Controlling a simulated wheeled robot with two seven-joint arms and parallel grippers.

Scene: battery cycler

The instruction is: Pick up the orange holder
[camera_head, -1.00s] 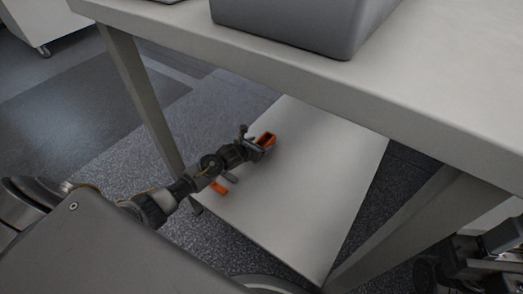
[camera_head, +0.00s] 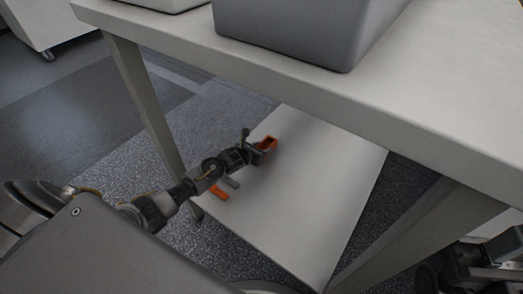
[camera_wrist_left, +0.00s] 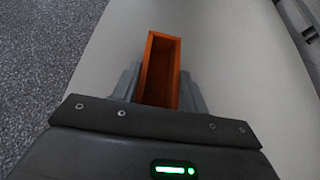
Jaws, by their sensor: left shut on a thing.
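The orange holder (camera_head: 268,143) is a small open-topped box over the low white shelf (camera_head: 320,190) under the table. My left gripper (camera_head: 262,149) reaches it from the left and is shut on it. In the left wrist view the holder (camera_wrist_left: 160,70) sits between the two grey fingers (camera_wrist_left: 158,88), its open, empty-looking inside facing the camera. I cannot tell whether it still touches the shelf. My right arm (camera_head: 470,268) shows in part at the lower right; its fingertips are not clear.
An orange piece (camera_head: 219,193) and a grey piece (camera_head: 231,183) lie near the shelf's left edge, beside my left arm. The tabletop (camera_head: 430,100) overhangs the shelf, with a grey bin (camera_head: 290,40) on it. Table legs (camera_head: 145,105) flank the shelf.

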